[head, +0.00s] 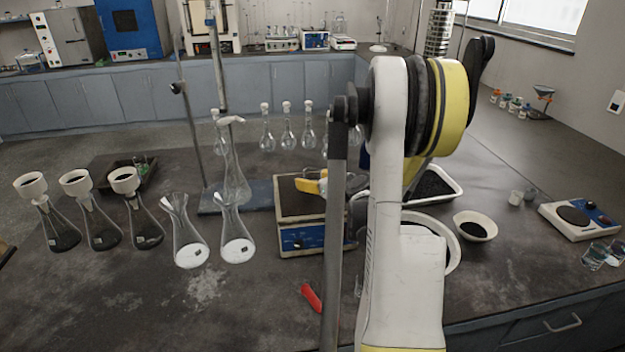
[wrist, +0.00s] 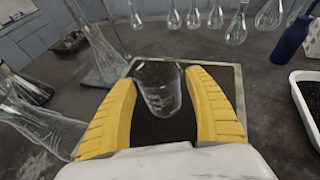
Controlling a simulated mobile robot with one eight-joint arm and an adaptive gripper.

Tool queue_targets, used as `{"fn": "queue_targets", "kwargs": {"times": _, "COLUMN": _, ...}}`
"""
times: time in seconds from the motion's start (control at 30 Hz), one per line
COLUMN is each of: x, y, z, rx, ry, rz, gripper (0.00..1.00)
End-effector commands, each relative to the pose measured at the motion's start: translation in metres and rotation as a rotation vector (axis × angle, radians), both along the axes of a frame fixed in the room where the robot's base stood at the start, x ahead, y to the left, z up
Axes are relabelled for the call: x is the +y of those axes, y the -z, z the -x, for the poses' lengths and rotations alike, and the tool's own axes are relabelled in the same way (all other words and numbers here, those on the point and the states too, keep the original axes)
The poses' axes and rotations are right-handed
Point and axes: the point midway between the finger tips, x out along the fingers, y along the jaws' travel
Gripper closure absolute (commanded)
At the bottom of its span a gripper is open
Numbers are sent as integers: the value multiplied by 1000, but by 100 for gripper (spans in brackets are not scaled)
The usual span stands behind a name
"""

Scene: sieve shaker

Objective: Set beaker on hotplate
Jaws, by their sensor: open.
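A clear glass beaker (wrist: 160,97) appears to stand on the dark square top of the blue-fronted hotplate (head: 302,240), whose light-rimmed top also shows in the wrist view (wrist: 228,82). My gripper (wrist: 160,77) has its two yellow fingers spread, one on each side of the beaker. Whether either finger touches the glass is hard to tell. In the head view my gripper (head: 312,184) is low over the hotplate's top, and I cannot make out the beaker there. My arm covers part of the hotplate's right side.
Flasks (head: 237,242) stand left of the hotplate, near a stand base (head: 210,202). A red object (head: 311,297) lies in front. A black-filled tray (head: 436,186) and white bowl (head: 475,226) are to the right. Another heater with a round plate (head: 573,217) stands far right.

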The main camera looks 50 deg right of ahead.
Motion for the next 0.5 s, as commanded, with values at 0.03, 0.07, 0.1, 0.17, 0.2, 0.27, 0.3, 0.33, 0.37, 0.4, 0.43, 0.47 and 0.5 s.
{"fn": "queue_targets", "kwargs": {"times": 0.03, "x": 2, "y": -5, "z": 8, "rx": 1, "ry": 3, "rz": 0, "gripper": 38}}
{"fn": "queue_targets", "kwargs": {"times": 0.07, "x": 3, "y": -7, "z": 13, "rx": 1, "ry": 3, "rz": 0, "gripper": 38}}
{"fn": "queue_targets", "kwargs": {"times": 0.1, "x": 5, "y": -11, "z": 20, "rx": 0, "ry": 4, "rz": 1, "gripper": 38}}
{"fn": "queue_targets", "kwargs": {"times": 0.17, "x": 9, "y": -17, "z": 33, "rx": 0, "ry": 4, "rz": 0, "gripper": 38}}
{"fn": "queue_targets", "kwargs": {"times": 0.2, "x": 12, "y": -20, "z": 41, "rx": 0, "ry": 4, "rz": 0, "gripper": 38}}
{"fn": "queue_targets", "kwargs": {"times": 0.27, "x": 16, "y": -26, "z": 54, "rx": 0, "ry": 5, "rz": 1, "gripper": 38}}
{"fn": "queue_targets", "kwargs": {"times": 0.3, "x": 18, "y": -29, "z": 62, "rx": 1, "ry": 4, "rz": -1, "gripper": 38}}
{"fn": "queue_targets", "kwargs": {"times": 0.33, "x": 20, "y": -31, "z": 68, "rx": 0, "ry": 4, "rz": 0, "gripper": 38}}
{"fn": "queue_targets", "kwargs": {"times": 0.37, "x": 22, "y": -34, "z": 73, "rx": 0, "ry": 4, "rz": 0, "gripper": 38}}
{"fn": "queue_targets", "kwargs": {"times": 0.4, "x": 24, "y": -36, "z": 79, "rx": 0, "ry": 4, "rz": -1, "gripper": 38}}
{"fn": "queue_targets", "kwargs": {"times": 0.43, "x": 26, "y": -38, "z": 84, "rx": 0, "ry": 4, "rz": -1, "gripper": 38}}
{"fn": "queue_targets", "kwargs": {"times": 0.47, "x": 27, "y": -39, "z": 88, "rx": 0, "ry": 4, "rz": 0, "gripper": 38}}
{"fn": "queue_targets", "kwargs": {"times": 0.5, "x": 28, "y": -41, "z": 93, "rx": 0, "ry": 4, "rz": 1, "gripper": 38}}
